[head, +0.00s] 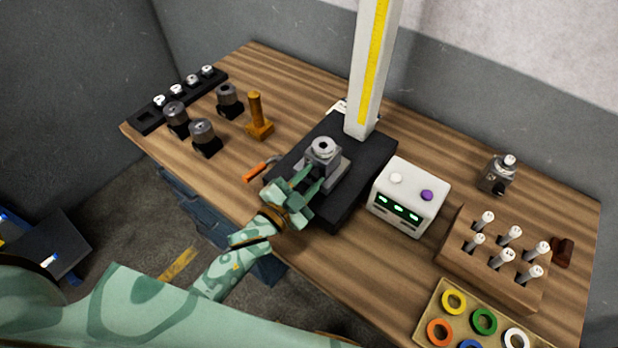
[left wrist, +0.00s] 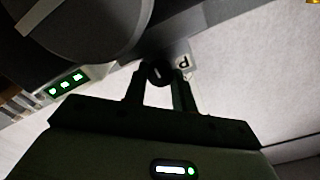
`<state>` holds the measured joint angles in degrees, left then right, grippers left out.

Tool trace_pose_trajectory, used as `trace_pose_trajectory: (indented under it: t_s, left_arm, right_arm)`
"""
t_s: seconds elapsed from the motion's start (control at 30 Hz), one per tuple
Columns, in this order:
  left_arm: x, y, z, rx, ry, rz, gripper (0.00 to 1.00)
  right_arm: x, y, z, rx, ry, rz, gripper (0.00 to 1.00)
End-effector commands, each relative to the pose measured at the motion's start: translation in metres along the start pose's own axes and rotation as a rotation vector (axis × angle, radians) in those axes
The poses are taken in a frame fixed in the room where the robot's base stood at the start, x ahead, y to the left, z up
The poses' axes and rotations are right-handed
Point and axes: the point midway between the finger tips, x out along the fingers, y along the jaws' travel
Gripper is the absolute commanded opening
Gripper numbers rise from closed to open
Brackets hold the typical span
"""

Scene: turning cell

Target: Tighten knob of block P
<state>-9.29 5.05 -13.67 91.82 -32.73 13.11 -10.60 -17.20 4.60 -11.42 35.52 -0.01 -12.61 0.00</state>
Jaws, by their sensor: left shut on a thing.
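Block P (head: 335,173) is a grey block with a round grey cylinder and a light top (head: 323,147), standing on the black base below the tall column. In the left wrist view its label "P" (left wrist: 183,61) shows on a pale plate. The dark round knob (left wrist: 158,73) with a white mark sits on its near side, between my fingertips. My left gripper (head: 309,184) comes in from the near left, with its fingers shut on the knob; it also shows in the left wrist view (left wrist: 160,80). In the head view the knob is hidden behind the fingers. My right gripper is not in view.
A white box with green displays (head: 408,197) stands right of the black base (head: 372,158). An orange-handled tool (head: 257,172) and an amber post (head: 257,117) are to the left. Several dark grey holders (head: 203,136) stand at left; a wooden tool rack (head: 478,262) stands at right.

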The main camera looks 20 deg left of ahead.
Motion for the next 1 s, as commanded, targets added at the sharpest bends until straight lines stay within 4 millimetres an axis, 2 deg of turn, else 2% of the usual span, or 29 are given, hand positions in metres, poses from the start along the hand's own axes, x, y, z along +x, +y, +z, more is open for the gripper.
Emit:
trace_pose_trajectory:
  t_s: [0.07,0.1,0.17,0.73,0.87,1.0]
  left_arm:
    - [-0.0002,0.0006,0.0001,-0.001,0.000,0.001,0.04]
    - [-0.0002,0.0006,0.0001,-0.001,0.000,0.001,0.35]
    - [-0.0002,0.0006,0.0001,-0.001,0.000,0.001,0.48]
    - [-0.0009,0.0024,0.0013,-0.039,-0.004,0.005,0.48]
    - [-0.0009,0.0019,0.0016,-0.195,-0.004,0.005,0.48]
    - [-0.0005,0.0016,0.0021,-0.481,-0.002,0.003,0.48]
  right_arm:
    - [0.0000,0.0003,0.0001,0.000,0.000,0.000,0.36]
    - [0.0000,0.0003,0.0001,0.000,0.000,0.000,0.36]
    - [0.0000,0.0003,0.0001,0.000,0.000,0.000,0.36]
    - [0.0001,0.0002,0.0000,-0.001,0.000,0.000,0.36]
    - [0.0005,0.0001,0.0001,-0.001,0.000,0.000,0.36]
    - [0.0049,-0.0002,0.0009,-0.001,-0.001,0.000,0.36]
